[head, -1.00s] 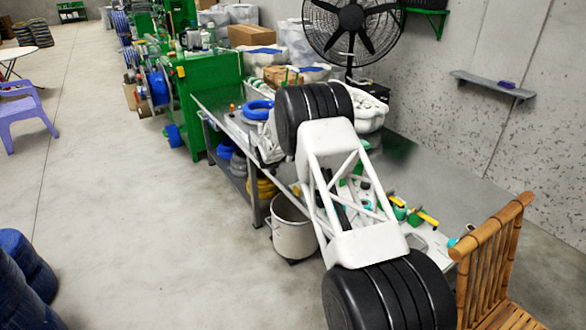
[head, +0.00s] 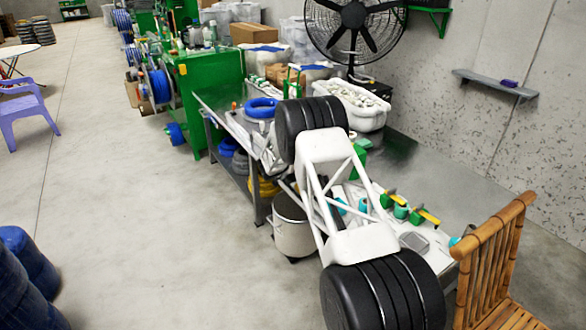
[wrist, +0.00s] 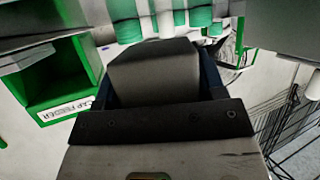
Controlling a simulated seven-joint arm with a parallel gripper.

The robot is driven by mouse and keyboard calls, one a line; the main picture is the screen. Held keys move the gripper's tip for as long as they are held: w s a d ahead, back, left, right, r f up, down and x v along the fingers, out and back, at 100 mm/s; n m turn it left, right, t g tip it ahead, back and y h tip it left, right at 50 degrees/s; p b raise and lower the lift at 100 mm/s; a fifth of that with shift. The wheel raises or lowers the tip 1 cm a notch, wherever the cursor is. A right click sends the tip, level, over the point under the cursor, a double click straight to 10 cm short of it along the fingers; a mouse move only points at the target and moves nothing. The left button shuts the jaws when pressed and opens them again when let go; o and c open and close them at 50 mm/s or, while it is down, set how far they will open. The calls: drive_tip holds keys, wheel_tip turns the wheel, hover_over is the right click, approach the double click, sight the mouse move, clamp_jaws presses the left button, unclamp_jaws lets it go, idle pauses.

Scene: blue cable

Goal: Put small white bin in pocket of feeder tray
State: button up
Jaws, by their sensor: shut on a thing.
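My gripper (wrist: 155,70) fills the middle of the wrist view as a dark block with dark blue sides. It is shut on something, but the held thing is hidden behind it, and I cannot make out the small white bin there. In the head view my arm hides the gripper. A green feeder (wrist: 62,65) with an open pocket and a label that seems to read "cap feeder" stands at the left of the wrist view, beside and apart from the gripper. A green piece (head: 359,165) shows past my arm in the head view; I cannot tell if it is the same feeder.
Teal cylinders (wrist: 160,18) stand close beyond the gripper. A large white bin (head: 352,97) of white pieces sits on the workbench (head: 395,160). Yellow-green tools (head: 424,217) and a grey dish (head: 414,241) lie near a bamboo chair (head: 490,245). A fan (head: 353,20) stands behind.

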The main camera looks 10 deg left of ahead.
drive_tip(key=shift+f, duration=1.2)
drive_tip(key=shift+f, duration=0.15)
drive_tip(key=o, duration=0.9)
drive_tip(key=shift+r, duration=0.2)
drive_tip(key=shift+s+a+r, duration=0.2)
drive_tip(key=shift+s, duration=0.3)
drive_tip(key=shift+v, duration=5.45)
